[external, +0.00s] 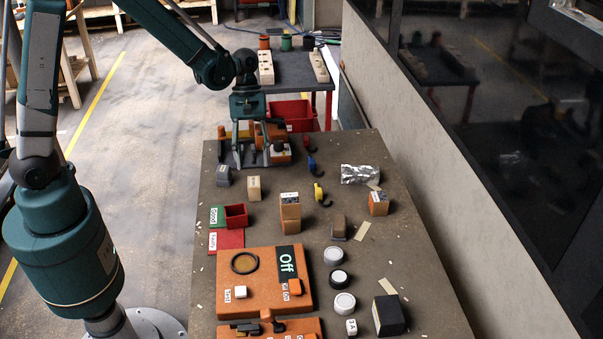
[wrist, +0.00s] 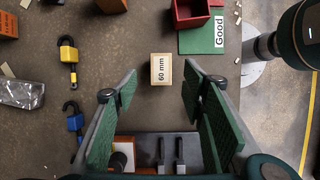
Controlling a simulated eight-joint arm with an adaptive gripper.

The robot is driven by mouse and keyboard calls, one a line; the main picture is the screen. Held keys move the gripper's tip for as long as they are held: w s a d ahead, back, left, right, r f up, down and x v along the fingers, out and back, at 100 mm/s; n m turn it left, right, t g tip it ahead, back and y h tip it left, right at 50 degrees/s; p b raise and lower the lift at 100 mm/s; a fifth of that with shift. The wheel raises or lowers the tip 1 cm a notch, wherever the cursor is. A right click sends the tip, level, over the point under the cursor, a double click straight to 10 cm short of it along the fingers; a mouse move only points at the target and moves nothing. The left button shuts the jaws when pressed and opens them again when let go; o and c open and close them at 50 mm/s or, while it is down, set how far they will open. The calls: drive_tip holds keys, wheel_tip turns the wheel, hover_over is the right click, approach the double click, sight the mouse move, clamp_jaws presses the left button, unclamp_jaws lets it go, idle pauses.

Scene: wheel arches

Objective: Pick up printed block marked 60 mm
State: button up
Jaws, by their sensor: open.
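The printed block marked 60 mm (wrist: 160,70) is a small beige block with its label facing up in the wrist view. In the external view, the beige block (external: 254,188) stands alone on the brown table, just nearer the camera than my gripper (external: 252,158). In the wrist view my gripper (wrist: 158,92) is open and empty. Its green-padded fingers are spread wide, and the block shows beyond their tips, roughly centred between them and apart from both.
A red bin (external: 236,215) and green "Good" card (wrist: 219,35) lie to one side. An orange device (external: 277,145) stands by my gripper. Table around the block is clear.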

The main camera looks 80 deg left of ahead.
sight(254, 181)
drive_tip(key=shift+a+f, duration=0.25)
drive_tip(key=shift+f, duration=0.3)
drive_tip(key=shift+x, duration=1.25)
drive_tip(key=shift+d+f, duration=0.1)
drive_tip(key=shift+b+x, duration=0.5)
drive_tip(key=shift+x, duration=2)
drive_tip(key=shift+s, duration=0.1)
drive_tip(key=c, duration=0.9)
